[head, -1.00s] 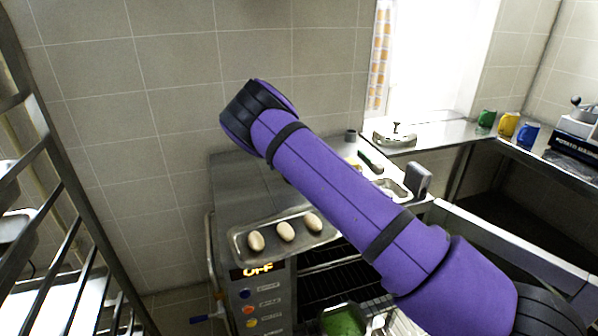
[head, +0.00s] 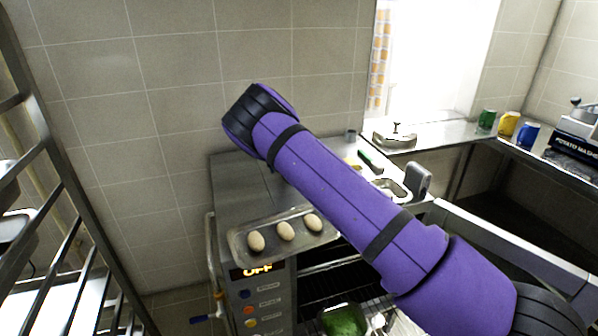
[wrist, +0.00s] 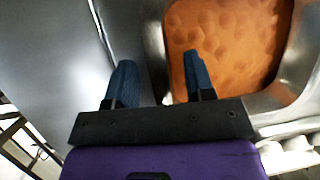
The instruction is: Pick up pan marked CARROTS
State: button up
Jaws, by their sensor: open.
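In the wrist view a metal pan (wrist: 155,50) holds bumpy orange contents (wrist: 225,40); no CARROTS label can be read. My gripper (wrist: 158,58) is open, with two dark blue fingers pointing at the pan. The right finger shows over the orange contents and the left finger over grey metal outside them. The pan's near-left wall shows between the fingers; I cannot tell how deep they reach. In the head view my purple arm hides the gripper, and I cannot make out the orange pan.
A tray with three pale oval items (head: 238,250) sits on the oven top (head: 235,185). A pan of green food (head: 343,320) is in the open oven below. A metal rack (head: 60,190) stands at left. Several mugs (head: 507,124) and a lid (head: 395,138) are on the right counter.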

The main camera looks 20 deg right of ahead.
grip_shut()
dwell(1.4)
